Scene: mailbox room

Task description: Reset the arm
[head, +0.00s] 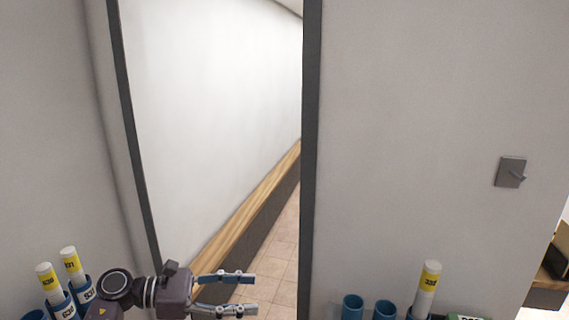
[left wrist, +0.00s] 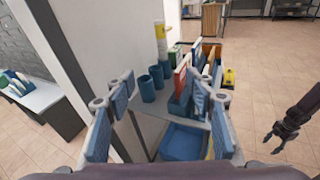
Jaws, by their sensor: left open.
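My left gripper (head: 248,292) is at the bottom of the head view, its two fingers spread and pointing right with nothing between them. In the left wrist view its blue-padded fingers (left wrist: 163,98) stand apart, in front of a grey work surface with blue cups (left wrist: 147,88) and a blue bin (left wrist: 183,141). No contact with these can be made out. My dark right gripper (left wrist: 273,144) shows small at the right of the left wrist view, its fingers apart over the floor and empty. It does not show in the head view.
White tubes with yellow labels (head: 70,262) stand in blue holders at the lower left, and another tube (head: 428,285) at the lower right. A dark-framed doorway opens to a hallway. A wall switch (head: 511,172) is at right. Tiled floor (left wrist: 262,95) lies open at right.

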